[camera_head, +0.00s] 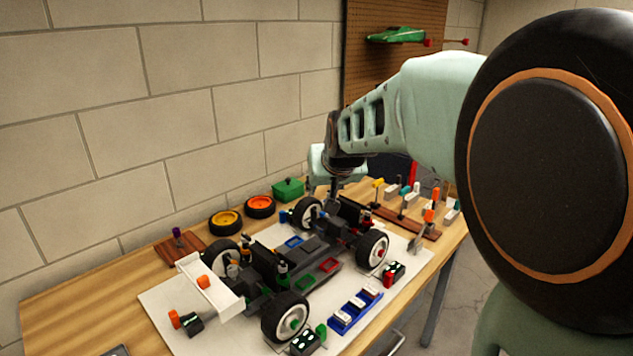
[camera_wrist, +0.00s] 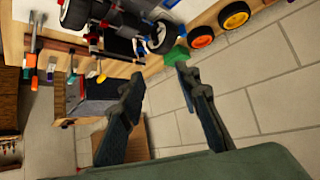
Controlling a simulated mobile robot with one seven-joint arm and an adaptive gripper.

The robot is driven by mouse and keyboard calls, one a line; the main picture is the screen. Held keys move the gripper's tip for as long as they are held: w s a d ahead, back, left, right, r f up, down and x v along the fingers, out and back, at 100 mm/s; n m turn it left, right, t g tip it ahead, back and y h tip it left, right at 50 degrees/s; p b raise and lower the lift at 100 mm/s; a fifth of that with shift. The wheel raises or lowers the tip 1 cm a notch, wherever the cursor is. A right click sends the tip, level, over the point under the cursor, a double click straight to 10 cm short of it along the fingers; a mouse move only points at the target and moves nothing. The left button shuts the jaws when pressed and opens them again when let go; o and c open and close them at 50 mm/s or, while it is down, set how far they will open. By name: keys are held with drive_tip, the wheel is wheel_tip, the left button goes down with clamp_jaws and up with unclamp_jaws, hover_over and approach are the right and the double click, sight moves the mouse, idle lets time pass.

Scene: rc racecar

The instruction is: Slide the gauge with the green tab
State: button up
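A small black block with white marks (camera_head: 305,343) and a green tab (camera_head: 321,330) sits at the near front edge of the white mat, beside the racecar's near wheel. It looks like the green-tabbed gauge; its lower part is close to the picture's bottom edge. I cannot make it out in the wrist view. The racecar (camera_head: 310,250) stands on the mat. My gripper (camera_wrist: 160,76) has its two fingers spread with nothing between them. In the head view, my gripper (camera_head: 334,187) hangs beyond the car's far end, partly hidden, far from the green-tabbed block.
Similar black blocks have a red tab (camera_head: 393,271) and an orange tab (camera_head: 191,322). A blue tray (camera_head: 340,323) lies near the green-tabbed block. A green box (camera_head: 288,190) and loose wheels (camera_head: 226,222) stand by the wall. A tool rack (camera_head: 418,228) is at right.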

drive_tip(key=m+g+h+p, duration=0.1)
drive_tip(key=m+g+p, duration=0.8)
drive_tip(key=m+p, duration=0.25)
approach(323, 326)
drive_tip(key=shift+w+a+n+p, duration=0.15)
drive_tip(key=shift+a+n+p, duration=0.05)
drive_tip(key=shift+n+p, duration=0.15)
wheel_tip(323, 326, down, 9)
drive_tip(key=shift+f+b, duration=0.2)
drive_tip(key=shift+b, duration=0.15)
drive_tip(key=shift+f, duration=0.7)
drive_tip(key=shift+c, duration=0.2)
clamp_jaws()
